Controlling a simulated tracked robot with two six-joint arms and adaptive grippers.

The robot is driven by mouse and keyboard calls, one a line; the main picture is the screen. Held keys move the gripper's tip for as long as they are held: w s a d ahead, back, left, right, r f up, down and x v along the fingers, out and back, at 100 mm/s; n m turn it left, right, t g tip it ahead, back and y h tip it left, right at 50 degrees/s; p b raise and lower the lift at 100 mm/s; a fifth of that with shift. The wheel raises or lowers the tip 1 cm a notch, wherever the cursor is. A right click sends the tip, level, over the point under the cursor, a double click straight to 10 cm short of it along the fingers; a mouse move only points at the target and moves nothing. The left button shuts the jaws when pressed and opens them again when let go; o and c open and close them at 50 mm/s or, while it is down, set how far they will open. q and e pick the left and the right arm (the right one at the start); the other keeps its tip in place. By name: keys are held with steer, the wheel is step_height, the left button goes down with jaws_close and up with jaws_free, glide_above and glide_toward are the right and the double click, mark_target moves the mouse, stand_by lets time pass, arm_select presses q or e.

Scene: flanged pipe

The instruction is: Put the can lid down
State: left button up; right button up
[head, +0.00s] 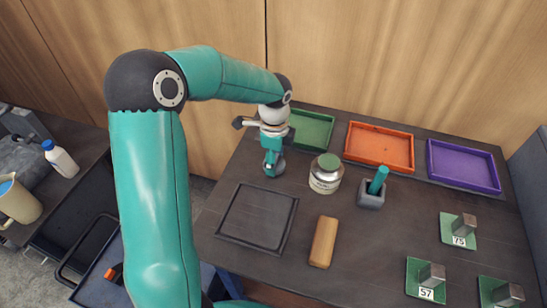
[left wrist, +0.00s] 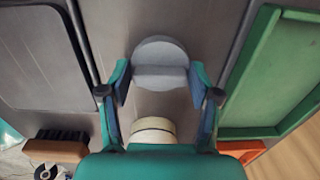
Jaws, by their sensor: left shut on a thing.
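My left gripper (head: 273,158) is shut on the can lid (head: 275,168), a grey disc with a raised grip bar. In the left wrist view the lid (left wrist: 160,62) sits between the two fingers (left wrist: 160,85). It is low over the dark table; I cannot tell whether it touches. The can (head: 325,181), pale and labelled, with a green top surface, stands upright just right of the gripper. In the left wrist view the can (left wrist: 152,128) is partly hidden by the gripper body. My right gripper is not in view.
A dark square tray (head: 230,236) lies in front of the lid. Green (head: 312,129), orange (head: 380,146) and purple (head: 463,166) trays line the back. A wooden-backed brush (head: 323,242), a grey holder (head: 370,198) and numbered green plates (head: 425,280) stand to the right.

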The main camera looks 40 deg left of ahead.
arm_select(q)
steer(key=o, duration=0.8)
steer(key=shift+o, duration=0.2)
step_height(320, 180, up, 12)
steer(key=shift+p, duration=0.4)
steer(key=shift+s, duration=0.1)
